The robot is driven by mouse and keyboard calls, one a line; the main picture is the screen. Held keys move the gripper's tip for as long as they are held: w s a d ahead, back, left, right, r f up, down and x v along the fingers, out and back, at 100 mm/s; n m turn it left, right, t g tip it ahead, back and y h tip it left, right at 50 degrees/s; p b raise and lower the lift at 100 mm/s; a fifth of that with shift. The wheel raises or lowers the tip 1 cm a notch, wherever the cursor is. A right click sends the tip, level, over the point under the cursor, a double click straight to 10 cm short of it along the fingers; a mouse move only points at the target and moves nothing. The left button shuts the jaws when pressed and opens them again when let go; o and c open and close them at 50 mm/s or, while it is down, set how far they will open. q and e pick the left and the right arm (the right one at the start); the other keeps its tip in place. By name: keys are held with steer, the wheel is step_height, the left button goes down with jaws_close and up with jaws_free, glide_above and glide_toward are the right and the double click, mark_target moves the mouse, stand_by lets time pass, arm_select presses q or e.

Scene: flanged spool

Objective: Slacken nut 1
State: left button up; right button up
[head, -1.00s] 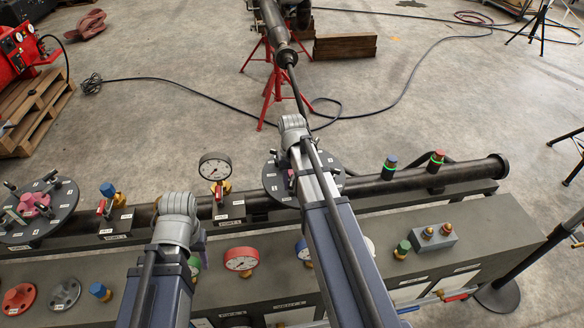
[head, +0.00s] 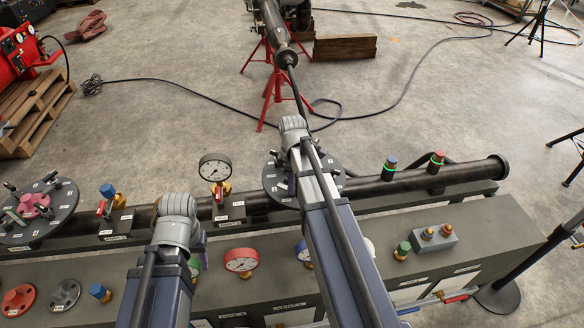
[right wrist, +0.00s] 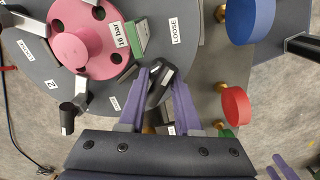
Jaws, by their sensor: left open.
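In the right wrist view, a dark grey flange (right wrist: 205,62) has a pink hub (right wrist: 85,40) with a "16 bar" tag. A black wing-shaped nut (right wrist: 160,82) sits near its lower edge, its small label too small to read. My right gripper (right wrist: 162,75) has purple fingers on both sides of this nut, apparently shut on it. In the head view my right arm covers much of this middle flange (head: 330,184). My left gripper (head: 202,240) is further left, over the bench; its open, empty fingers show at the lower right of the right wrist view (right wrist: 284,168).
A second flange with a pink hub (head: 35,205) stands at the far left. A white dial gauge (head: 215,167) rises between the flanges. A red gauge (head: 240,262) and coloured valve knobs sit on the bench front. The pipe (head: 470,172) runs on to the right.

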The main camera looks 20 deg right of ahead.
steer(key=shift+n, duration=0.5)
steer(key=shift+m, duration=1.4)
step_height(320, 180, up, 7)
steer(key=p, duration=0.7)
